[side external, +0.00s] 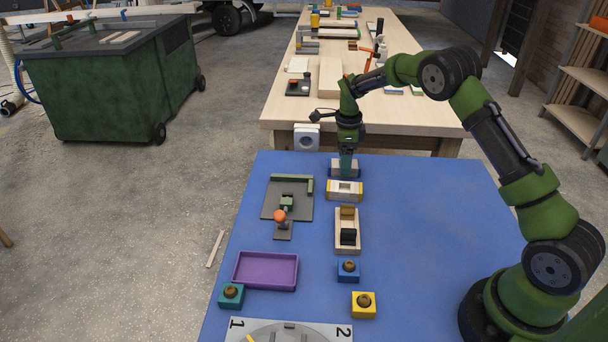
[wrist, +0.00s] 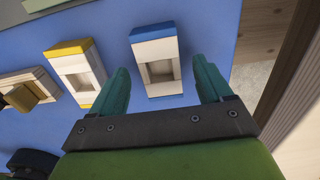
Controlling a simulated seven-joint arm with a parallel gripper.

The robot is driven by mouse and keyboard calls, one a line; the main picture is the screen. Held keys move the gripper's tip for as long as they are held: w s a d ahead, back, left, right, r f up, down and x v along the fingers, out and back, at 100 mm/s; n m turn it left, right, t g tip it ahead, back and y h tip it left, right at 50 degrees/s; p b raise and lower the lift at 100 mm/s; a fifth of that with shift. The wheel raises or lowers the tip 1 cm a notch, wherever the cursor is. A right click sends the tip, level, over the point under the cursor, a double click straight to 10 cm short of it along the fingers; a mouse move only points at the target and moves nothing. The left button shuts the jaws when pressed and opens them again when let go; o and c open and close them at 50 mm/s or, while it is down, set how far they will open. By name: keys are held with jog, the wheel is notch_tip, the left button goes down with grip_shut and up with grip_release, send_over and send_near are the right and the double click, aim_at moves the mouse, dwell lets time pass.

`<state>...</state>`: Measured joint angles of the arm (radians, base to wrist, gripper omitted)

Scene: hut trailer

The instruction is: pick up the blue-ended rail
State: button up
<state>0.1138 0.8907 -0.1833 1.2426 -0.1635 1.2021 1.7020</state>
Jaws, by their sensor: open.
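The blue-ended rail is a white block with a recessed middle and blue ends; in the wrist view (wrist: 154,48) it lies on the blue mat between my fingers. In the side view the rail (side external: 335,174) sits at the mat's far edge, partly hidden by my gripper (side external: 346,164). My gripper points down over it, its teal fingers open in the wrist view (wrist: 161,68), one on each side of the rail with gaps visible. I cannot tell how far the fingertips are above the mat.
A similar yellow-ended rail (side external: 345,190) lies close by and shows left of my gripper in the wrist view (wrist: 76,74). A grey fixture plate (side external: 300,205), a wooden holder (side external: 347,231) and a purple tray (side external: 239,270) are nearer. A wooden table (side external: 390,115) stands beyond the mat.

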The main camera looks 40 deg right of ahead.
jog(key=shift+f, duration=0.7)
jog(key=c, duration=1.1)
jog(key=shift+c, duration=0.2)
jog(key=shift+r, duration=0.2)
